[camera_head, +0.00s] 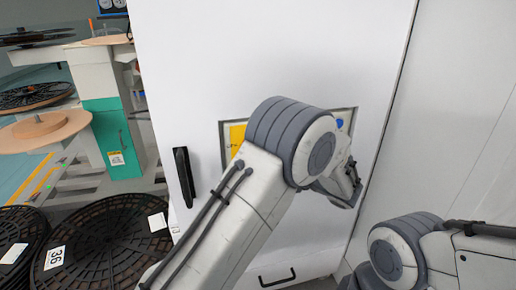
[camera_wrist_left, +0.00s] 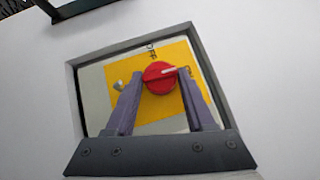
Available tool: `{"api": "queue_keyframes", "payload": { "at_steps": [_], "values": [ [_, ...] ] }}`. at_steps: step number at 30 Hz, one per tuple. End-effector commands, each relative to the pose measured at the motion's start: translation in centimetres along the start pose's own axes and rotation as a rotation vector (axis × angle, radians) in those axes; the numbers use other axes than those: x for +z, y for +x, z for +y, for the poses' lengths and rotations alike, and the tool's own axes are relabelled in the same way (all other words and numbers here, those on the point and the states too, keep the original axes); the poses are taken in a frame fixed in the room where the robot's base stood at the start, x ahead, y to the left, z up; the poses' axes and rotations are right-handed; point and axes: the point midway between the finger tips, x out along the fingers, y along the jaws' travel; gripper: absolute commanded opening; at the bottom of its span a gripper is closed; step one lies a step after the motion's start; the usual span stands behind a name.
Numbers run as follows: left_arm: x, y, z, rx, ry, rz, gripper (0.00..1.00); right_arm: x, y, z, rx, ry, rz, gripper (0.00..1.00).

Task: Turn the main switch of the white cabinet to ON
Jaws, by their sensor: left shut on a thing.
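The white cabinet (camera_head: 230,60) stands straight ahead, with a recessed panel in its front. In the left wrist view a red rotary switch (camera_wrist_left: 158,84) sits on a yellow plate (camera_wrist_left: 124,66) inside the recess. Its white mark points right, slightly upward. An OFF label is above it; a label at its right is partly hidden by a finger. My left gripper (camera_wrist_left: 160,74) is shut on the red switch, one finger on each side. In the head view my left arm hides the switch, and the left gripper (camera_head: 350,183) is at the panel's right side. My right gripper is out of view.
A black handle (camera_head: 184,176) sticks out left of the panel, and another handle (camera_head: 277,278) is lower down. Black reels (camera_head: 105,245) lie at the lower left, beside a rewind station (camera_head: 110,130). A pale wall (camera_head: 450,110) is close on the right.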

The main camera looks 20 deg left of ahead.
Motion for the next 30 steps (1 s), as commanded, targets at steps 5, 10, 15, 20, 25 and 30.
{"api": "queue_keyframes", "payload": {
  "at_steps": [5, 10, 15, 20, 25, 30],
  "values": [
    [0.0, -0.1, 0.1, -0.003, 0.005, 0.001, 0.0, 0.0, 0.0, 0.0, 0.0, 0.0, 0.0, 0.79],
    [0.0, -0.1, 0.1, -0.002, 0.005, 0.001, 0.0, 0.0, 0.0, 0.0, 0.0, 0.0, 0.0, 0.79],
    [0.0, 0.0, 0.1, -0.001, 0.004, 0.001, 0.81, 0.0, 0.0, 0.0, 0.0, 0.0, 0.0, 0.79],
    [0.0, 0.0, 0.1, 0.003, 0.001, 0.0, 0.81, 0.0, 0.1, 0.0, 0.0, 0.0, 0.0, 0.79],
    [0.0, -0.1, 0.1, 0.074, -0.073, -0.001, 0.81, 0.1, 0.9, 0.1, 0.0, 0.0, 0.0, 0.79],
    [0.1, 0.0, -0.2, 0.255, -0.257, -0.001, 0.81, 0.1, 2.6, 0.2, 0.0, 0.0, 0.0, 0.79]
  ]
}}
